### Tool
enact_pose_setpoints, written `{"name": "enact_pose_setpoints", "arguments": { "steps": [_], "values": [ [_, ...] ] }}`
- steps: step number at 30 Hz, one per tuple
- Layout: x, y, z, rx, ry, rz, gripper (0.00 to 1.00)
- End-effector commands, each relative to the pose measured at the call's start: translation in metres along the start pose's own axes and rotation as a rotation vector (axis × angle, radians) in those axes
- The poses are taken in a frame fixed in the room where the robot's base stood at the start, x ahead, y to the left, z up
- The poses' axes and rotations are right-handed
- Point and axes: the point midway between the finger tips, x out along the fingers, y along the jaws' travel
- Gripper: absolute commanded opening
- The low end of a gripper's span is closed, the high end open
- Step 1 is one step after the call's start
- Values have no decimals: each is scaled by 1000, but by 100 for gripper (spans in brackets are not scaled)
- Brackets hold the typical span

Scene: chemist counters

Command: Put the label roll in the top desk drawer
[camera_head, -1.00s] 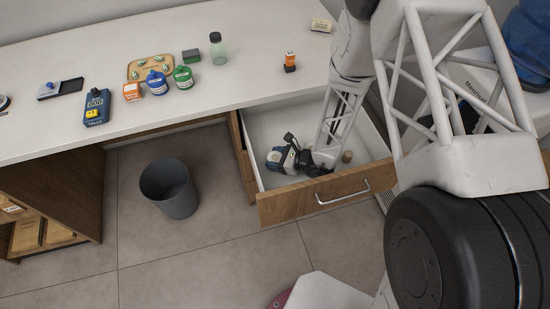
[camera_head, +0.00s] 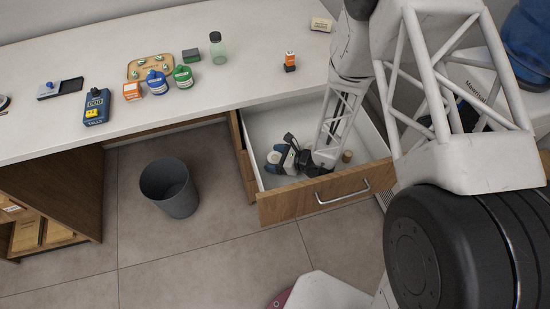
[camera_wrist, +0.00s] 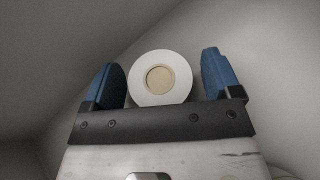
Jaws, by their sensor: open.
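The label roll (camera_wrist: 141,90), a white ring with a tan core, lies between the two blue fingers of my gripper (camera_wrist: 160,85) in the wrist view. Gaps show between the roll and each finger, so the gripper is open around it. In the head view my gripper (camera_head: 273,158) is inside the open top desk drawer (camera_head: 291,207), low at its left part. There the roll (camera_head: 281,158) shows faintly as a pale patch by the fingers. The drawer is pulled out, with a white interior and a wooden front with a metal handle.
A small brown cylinder (camera_head: 347,156) stands in the drawer, right of my arm. The white counter (camera_head: 245,82) above holds bottles, boxes, a tray and an orange-labelled bottle (camera_head: 290,61). A grey bin (camera_head: 170,187) stands on the floor left of the drawer.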

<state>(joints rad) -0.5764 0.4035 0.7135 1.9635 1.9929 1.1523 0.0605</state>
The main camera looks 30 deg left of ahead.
Motion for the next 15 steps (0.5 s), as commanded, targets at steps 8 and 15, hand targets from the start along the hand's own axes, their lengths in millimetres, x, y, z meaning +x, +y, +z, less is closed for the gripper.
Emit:
{"name": "enact_pose_setpoints", "arguments": {
  "steps": [8,15],
  "values": [
    [-10,-1,2,0,0,-1,84],
    [-34,-1,2,0,0,-2,84]
  ]
}}
